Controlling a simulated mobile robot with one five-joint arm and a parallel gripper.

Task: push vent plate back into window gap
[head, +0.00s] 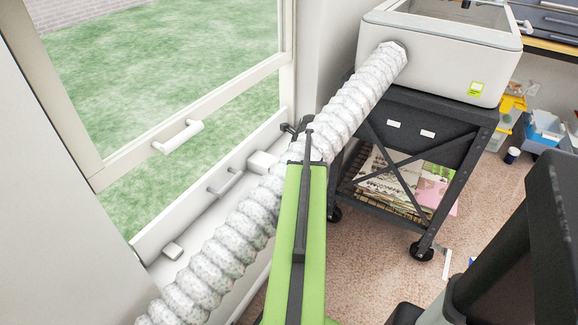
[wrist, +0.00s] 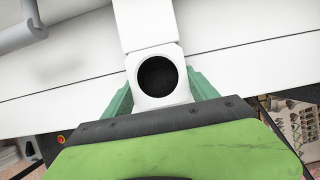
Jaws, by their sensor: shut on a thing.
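The vent plate (head: 190,211) is a long white panel with a bar handle (head: 226,181), standing low in the window opening in the head view. Grass shows between its top edge and the raised sash (head: 120,165).
A ribbed white hose (head: 238,232) runs from a pale machine (head: 440,52) down past the sill, close to my arm. The machine stands on a dark wheeled cart (head: 420,125). Carpet (head: 385,262) is open in front of the cart. Bins (head: 545,128) stand at the right.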

